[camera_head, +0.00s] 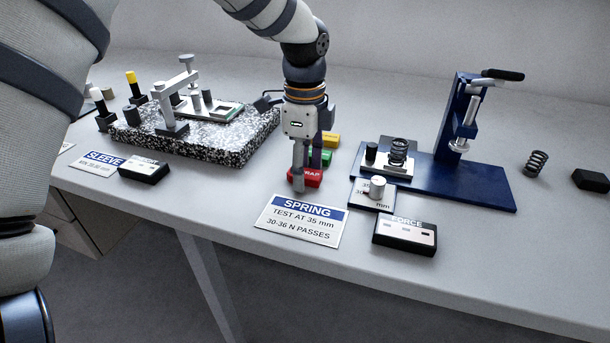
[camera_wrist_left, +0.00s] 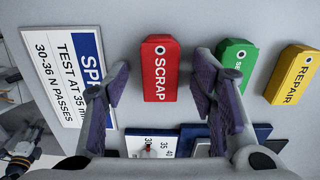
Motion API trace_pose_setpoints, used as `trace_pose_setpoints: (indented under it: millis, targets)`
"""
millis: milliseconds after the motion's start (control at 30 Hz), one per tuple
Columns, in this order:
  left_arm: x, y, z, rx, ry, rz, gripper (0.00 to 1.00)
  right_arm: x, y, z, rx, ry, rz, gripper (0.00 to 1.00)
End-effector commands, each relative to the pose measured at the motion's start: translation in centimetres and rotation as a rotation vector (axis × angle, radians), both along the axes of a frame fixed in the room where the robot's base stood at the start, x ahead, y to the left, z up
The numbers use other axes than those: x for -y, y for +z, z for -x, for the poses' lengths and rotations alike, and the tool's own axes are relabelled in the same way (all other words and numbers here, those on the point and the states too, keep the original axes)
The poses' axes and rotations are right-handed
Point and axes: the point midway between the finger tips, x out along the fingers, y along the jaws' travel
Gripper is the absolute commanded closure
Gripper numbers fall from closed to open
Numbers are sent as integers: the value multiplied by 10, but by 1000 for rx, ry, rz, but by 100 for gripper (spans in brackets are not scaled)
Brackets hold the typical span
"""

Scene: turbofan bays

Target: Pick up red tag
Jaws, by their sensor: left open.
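The red tag (camera_wrist_left: 160,68) is a small red block marked SCRAP with a hole at one end. In the left wrist view it lies on the bench between the two spread fingers of my left gripper (camera_wrist_left: 160,92). In the head view the red tag (camera_head: 307,178) is partly hidden behind my left gripper (camera_head: 298,182), which points down at it. The fingers stand open on either side of the tag, and I see no contact.
A green tag (camera_wrist_left: 236,66) and a yellow REPAIR tag (camera_wrist_left: 292,74) lie beside the red one. A SPRING card (camera_head: 301,220) lies in front. A blue press (camera_head: 470,180) stands to the right, a speckled stone plate (camera_head: 240,147) to the left.

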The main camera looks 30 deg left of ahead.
Motion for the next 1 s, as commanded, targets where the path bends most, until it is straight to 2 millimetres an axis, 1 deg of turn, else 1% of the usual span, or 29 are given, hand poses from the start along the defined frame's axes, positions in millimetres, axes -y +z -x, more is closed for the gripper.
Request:
trace_pose_setpoints:
  millis: [33, 233, 267, 533, 667, 767, 800, 967, 1000]
  targets:
    - [0, 1, 0, 1, 0, 0, 48, 0, 0, 0, 1, 0, 0, 59]
    - [0, 1, 0, 1, 0, 0, 94, 0, 0, 0, 0, 0, 0, 59]
    - [0, 1, 0, 1, 0, 0, 96, 0, 0, 0, 1, 0, 0, 59]
    - [0, 1, 0, 1, 0, 0, 96, 0, 0, 0, 0, 0, 0, 59]
    - [0, 9, -1, 4, 0, 0, 96, 0, 1, -1, 2, 0, 0, 59]
    - [0, 25, -2, 6, 0, 0, 96, 0, 1, -1, 5, 0, 0, 59]
    - [0, 34, -1, 6, 1, 0, 96, 0, 2, -2, 7, 0, 0, 59]
    - [-2, 83, 34, 22, 1, 1, 96, 0, 19, -21, 79, 0, 0, 59]
    - [-2, 91, 43, 18, 1, 1, 96, 0, 18, -20, 75, 0, 0, 59]
